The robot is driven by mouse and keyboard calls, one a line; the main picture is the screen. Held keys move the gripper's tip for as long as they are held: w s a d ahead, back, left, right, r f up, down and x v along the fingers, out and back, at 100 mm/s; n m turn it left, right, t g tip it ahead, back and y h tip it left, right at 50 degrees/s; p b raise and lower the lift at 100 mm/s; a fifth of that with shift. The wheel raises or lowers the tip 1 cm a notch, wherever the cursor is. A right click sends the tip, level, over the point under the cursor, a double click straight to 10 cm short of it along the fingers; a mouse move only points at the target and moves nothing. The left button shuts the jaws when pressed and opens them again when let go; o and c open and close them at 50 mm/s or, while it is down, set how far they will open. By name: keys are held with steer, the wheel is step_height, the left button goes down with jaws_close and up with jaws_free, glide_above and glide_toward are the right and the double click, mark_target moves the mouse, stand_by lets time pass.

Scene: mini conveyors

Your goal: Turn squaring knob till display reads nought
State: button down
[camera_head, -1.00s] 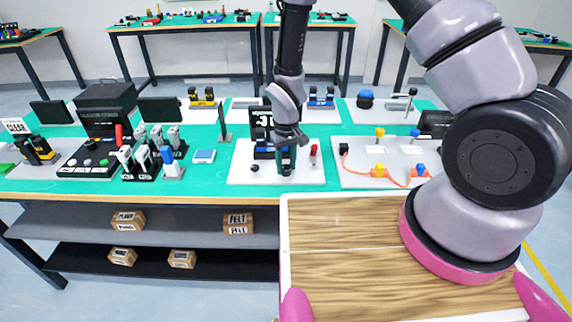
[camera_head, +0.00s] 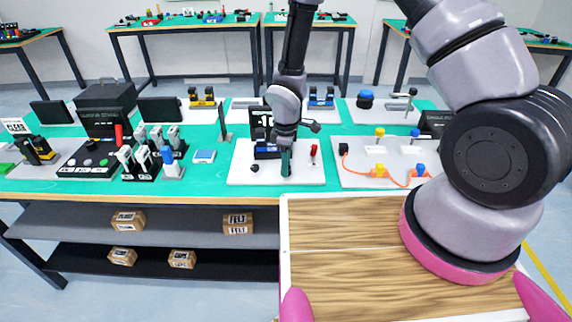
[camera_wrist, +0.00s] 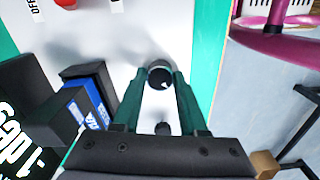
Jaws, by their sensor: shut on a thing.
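The display (camera_head: 261,118) is a black panel with white digits at the back of a white board (camera_head: 240,178); my arm partly covers it, and only a "1" is clear. In the wrist view the display (camera_wrist: 20,135) is cut off by the edge and shows a "1" and part of "deg". The black squaring knob (camera_wrist: 160,76) has a small white pointer mark on top. My gripper (camera_head: 286,172), with green fingers, is shut around this knob, pointing down; it also shows in the wrist view (camera_wrist: 161,88).
A blue and black block (camera_wrist: 95,92) stands beside the fingers. A red-topped switch (camera_head: 313,149) with an OFF label stands right of my gripper. Another black knob (camera_head: 255,168) sits at the board's left front. A board with orange cable (camera_head: 397,181) lies to the right.

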steer(key=n, duration=0.4)
steer(key=shift+w+n, duration=0.1)
steer(key=shift+n, duration=2)
steer(key=shift+c, duration=2.2)
jaws_free()
steer(key=shift+r, duration=0.1)
step_height(320, 180, up, 11)
steer(key=shift+f, duration=0.2)
